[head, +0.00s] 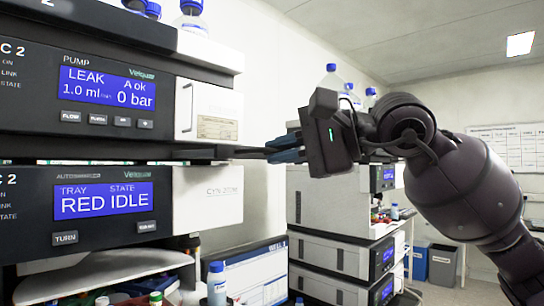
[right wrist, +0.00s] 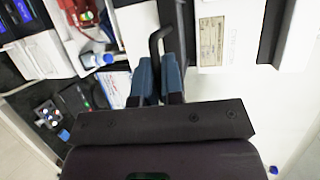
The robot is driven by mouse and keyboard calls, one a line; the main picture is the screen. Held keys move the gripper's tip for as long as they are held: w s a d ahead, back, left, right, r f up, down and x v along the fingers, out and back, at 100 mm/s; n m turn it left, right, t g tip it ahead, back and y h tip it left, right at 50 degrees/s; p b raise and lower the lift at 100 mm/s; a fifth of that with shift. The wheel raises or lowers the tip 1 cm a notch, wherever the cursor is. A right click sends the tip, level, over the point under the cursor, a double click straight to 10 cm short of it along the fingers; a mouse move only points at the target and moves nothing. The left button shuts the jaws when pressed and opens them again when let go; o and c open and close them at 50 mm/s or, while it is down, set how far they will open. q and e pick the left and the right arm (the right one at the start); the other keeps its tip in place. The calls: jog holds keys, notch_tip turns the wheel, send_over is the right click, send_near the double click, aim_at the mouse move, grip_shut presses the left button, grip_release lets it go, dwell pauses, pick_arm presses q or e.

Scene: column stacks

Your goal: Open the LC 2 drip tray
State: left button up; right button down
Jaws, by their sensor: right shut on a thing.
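The LC 2 drip tray (head: 190,153) is a thin dark slab between the pump module (head: 85,90) above and the autosampler module (head: 70,205) below. Its dark handle (head: 248,153) points right, towards my right gripper. My right gripper (head: 275,151) has blue fingers and is shut on this handle. In the right wrist view the bent black handle (right wrist: 155,42) runs between the fingers (right wrist: 160,68). The gripped end is partly hidden by the fingers. The pump display reads LEAK, 1.0 ml and 0 bar. My left gripper is not in view.
Blue-capped bottles (head: 192,15) stand on top of the stack. Below the autosampler are a white round tray (head: 95,272) and a bottle (head: 217,283). A second module stack (head: 330,210) stands behind my right arm. Two bins (head: 442,265) are on the floor at right.

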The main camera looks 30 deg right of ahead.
jog(key=c, duration=1.3)
grip_release()
jog(key=shift+d, duration=0.1)
jog(key=b+v, duration=0.2)
jog(key=v, duration=0.8)
jog(key=shift+s+d, duration=0.2)
jog(key=shift+s, duration=0.1)
